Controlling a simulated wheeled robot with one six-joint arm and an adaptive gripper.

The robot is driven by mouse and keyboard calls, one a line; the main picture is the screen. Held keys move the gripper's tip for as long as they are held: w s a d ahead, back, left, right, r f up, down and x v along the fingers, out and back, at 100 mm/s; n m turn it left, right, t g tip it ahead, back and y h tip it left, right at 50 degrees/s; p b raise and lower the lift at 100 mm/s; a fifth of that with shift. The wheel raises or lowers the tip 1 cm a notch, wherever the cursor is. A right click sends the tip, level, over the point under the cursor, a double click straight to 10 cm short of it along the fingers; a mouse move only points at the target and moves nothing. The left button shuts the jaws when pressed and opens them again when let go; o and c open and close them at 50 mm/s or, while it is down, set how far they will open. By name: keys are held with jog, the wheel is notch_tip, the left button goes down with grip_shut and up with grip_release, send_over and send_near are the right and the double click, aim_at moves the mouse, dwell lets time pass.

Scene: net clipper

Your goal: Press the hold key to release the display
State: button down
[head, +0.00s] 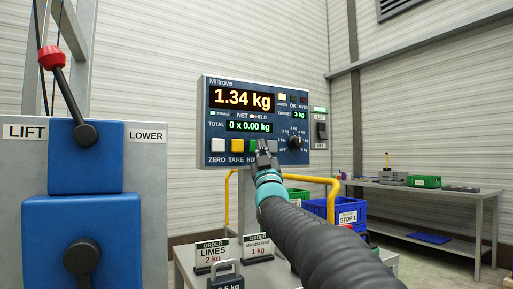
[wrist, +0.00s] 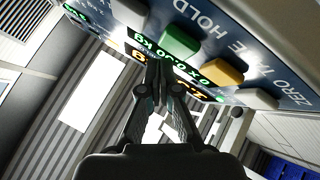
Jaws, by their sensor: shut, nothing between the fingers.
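The blue Miltrove indicator panel (head: 205,125) reads 1.34 kg on its upper display (head: 242,98) and 0 x 0.00 kg on the lower one. A row of keys runs along its bottom: white, yellow, green and a pale one. The green hold key (head: 256,145) is partly hidden behind my gripper (head: 263,149), as is its label. In the wrist view the green key (wrist: 182,42) lies just beyond my shut, empty fingertips (wrist: 158,68). I cannot tell whether they touch the panel.
A rotary knob (head: 295,142) sits right of the keys. A lift box (head: 85,155) with a red-knobbed lever stands at left. Order cards (head: 212,252) and a weight (head: 227,277) are below. A blue bin (head: 349,208) and a workbench (head: 430,189) are at right.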

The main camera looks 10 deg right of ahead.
jog(key=shift+w+a, duration=0.1)
jog(key=shift+w, duration=0.05)
dwell(0.3)
jog(key=shift+w, duration=0.25)
jog(key=shift+w+a, duration=0.2)
jog(key=shift+w, duration=0.15)
dwell(0.8)
dwell(0.3)
jog(key=shift+s+d+b, duration=0.3)
jog(key=shift+s+b, duration=0.45)
jog(key=shift+b, duration=0.1)
